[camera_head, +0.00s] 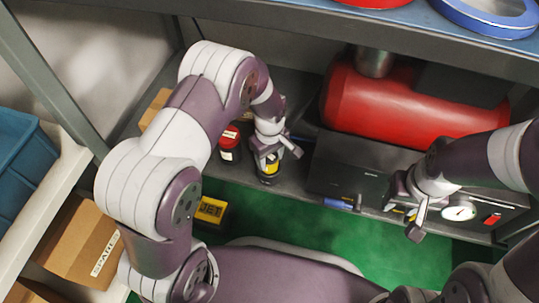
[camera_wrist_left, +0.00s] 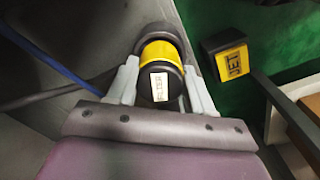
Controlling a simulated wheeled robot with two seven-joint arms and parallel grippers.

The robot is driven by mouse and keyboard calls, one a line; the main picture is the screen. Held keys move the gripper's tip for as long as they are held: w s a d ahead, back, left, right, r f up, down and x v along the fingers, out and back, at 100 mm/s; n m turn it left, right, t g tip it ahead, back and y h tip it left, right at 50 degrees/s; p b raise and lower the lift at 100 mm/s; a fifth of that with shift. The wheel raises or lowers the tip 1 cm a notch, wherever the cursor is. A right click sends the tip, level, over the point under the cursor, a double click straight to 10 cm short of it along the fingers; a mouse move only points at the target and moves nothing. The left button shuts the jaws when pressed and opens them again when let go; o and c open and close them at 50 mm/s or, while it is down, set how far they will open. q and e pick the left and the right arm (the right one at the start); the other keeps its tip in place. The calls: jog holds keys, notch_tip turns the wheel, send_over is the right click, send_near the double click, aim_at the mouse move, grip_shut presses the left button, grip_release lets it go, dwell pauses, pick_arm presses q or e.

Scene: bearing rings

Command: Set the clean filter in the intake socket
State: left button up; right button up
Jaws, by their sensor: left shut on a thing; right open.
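The clean filter (camera_wrist_left: 160,84), a black cylinder with a yellow band and a white label, is between the fingers of my left gripper (camera_wrist_left: 161,82). In the head view the filter (camera_head: 270,166) sits low at the shelf's front, below my left gripper (camera_head: 276,150), which is shut on it. A wider dark round part (camera_wrist_left: 158,32) is at the filter's far end; I cannot tell whether it is the intake socket or part of the filter. My right gripper (camera_head: 412,212) is open in front of the dark box at the right.
A red-capped jar (camera_head: 229,143) stands left of the filter. A red tank (camera_head: 405,103) lies behind a dark box (camera_head: 345,178) with a gauge (camera_head: 459,212). A blue cylinder (camera_head: 338,203) lies at the front edge. A yellow box (camera_head: 210,210) is lower left, above green floor (camera_head: 300,225).

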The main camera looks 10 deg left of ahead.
pick_arm(q)
jog(key=shift+f, duration=0.55)
jog(key=o, duration=0.8)
